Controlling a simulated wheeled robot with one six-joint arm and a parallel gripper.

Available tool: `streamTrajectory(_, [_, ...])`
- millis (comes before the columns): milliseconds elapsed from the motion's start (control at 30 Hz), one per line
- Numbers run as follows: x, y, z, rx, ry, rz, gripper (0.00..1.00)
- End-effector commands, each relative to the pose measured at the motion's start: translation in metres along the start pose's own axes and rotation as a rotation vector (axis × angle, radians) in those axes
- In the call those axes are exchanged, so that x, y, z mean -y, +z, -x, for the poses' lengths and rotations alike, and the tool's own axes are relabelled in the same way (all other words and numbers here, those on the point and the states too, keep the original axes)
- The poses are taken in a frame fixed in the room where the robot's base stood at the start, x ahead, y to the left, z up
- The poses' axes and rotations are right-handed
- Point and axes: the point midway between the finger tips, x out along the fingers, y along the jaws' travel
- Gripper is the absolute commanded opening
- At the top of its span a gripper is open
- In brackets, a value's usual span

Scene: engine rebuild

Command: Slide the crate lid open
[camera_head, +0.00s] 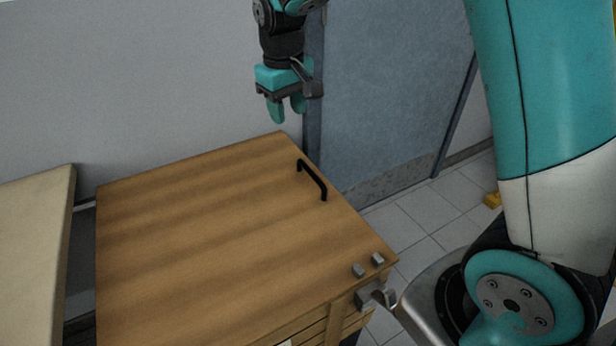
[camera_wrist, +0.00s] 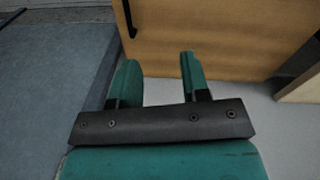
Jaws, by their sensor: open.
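The crate lid (camera_head: 200,217) is a flat wooden panel lying on top of the crate, covering all that I can see of its top. A black bar handle (camera_head: 312,180) stands near its right edge. The lid also shows in the wrist view (camera_wrist: 220,30), with part of the black handle (camera_wrist: 130,18) at its upper left. My gripper (camera_head: 287,112) hangs above and beyond the far edge of the lid, apart from the handle. Its two teal fingers (camera_wrist: 158,75) are open with nothing between them. The inside of the crate is hidden.
Two small grey blocks (camera_head: 368,265) sit at the lid's near right corner, above a metal bracket (camera_head: 376,297). A pale tabletop (camera_head: 32,255) stands to the left across a narrow gap. A blue door (camera_head: 392,95) and wall are behind. A yellow object (camera_head: 493,200) lies on the tiled floor.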

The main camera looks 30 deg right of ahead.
Motion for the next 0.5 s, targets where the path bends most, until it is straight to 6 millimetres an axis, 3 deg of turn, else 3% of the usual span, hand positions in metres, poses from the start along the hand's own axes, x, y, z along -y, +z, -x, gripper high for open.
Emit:
streamTrajectory(33, [-0.016,-0.018,-0.028,0.02,0.034,-0.045,0.42])
streamTrajectory(133, [-0.042,-0.04,-0.055,0.047,0.089,-0.117,0.42])
streamTrajectory(300, [-0.065,-0.054,-0.08,0.07,0.134,-0.18,0.42])
streamTrajectory(500, [-0.071,-0.053,-0.102,0.075,0.14,-0.189,0.42])
